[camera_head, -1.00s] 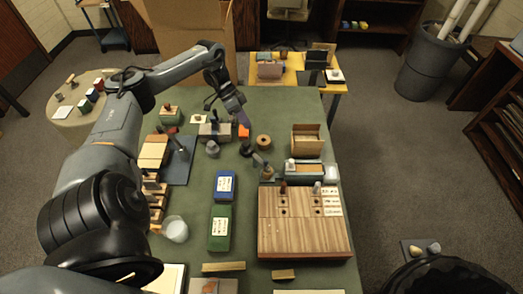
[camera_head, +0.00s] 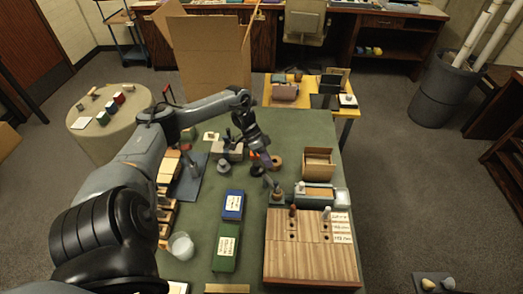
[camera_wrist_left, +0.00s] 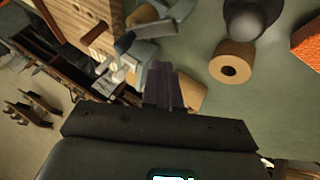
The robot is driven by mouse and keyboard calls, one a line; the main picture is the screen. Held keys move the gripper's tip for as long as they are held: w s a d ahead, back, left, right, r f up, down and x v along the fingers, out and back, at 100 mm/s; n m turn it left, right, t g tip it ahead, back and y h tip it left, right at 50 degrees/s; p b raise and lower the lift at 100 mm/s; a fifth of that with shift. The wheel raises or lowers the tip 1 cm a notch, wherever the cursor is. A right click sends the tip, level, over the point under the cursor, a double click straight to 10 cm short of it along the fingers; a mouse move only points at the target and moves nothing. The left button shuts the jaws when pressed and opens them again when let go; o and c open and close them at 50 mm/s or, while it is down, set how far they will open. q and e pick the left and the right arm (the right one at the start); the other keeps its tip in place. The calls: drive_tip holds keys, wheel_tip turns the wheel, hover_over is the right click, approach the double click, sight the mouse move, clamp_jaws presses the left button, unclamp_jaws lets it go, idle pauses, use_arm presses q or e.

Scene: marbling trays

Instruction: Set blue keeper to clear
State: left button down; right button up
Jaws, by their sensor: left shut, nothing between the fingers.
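No object is marked as the keeper; I cannot tell which part it is or read a "clear" mark. A wooden board (camera_head: 310,255) with dark holes lies on the green table. A dark red peg (camera_head: 293,211) and a pale peg (camera_head: 327,213) stand near its far edge, beside white labels (camera_head: 341,228). A blue box (camera_head: 232,206) with a white label lies left of the board. My left gripper (camera_head: 266,162) is shut and empty, beyond the board near a tan ring (camera_head: 277,163). Its closed fingers (camera_wrist_left: 163,88) show in the left wrist view. My right gripper is out of view.
A green box (camera_head: 226,248) lies in front of the blue one. A small dark-armed tool (camera_head: 277,194) and a green-sided tray (camera_head: 315,195) stand at the board's far edge. An open cardboard box (camera_head: 318,163) is behind them. A clear cup (camera_head: 181,246) is at left.

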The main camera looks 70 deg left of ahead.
sight(271, 180)
use_arm(q)
drive_tip(key=d+p, duration=0.1)
drive_tip(key=d, duration=0.1)
drive_tip(key=d+f+p, duration=0.1)
drive_tip(key=shift+s+d+f, duration=0.1)
drive_tip(key=shift+d+f, duration=0.1)
drive_tip(key=shift+d, duration=0.75)
drive_tip(key=shift+s+p, duration=0.1)
drive_tip(key=shift+p, duration=0.2)
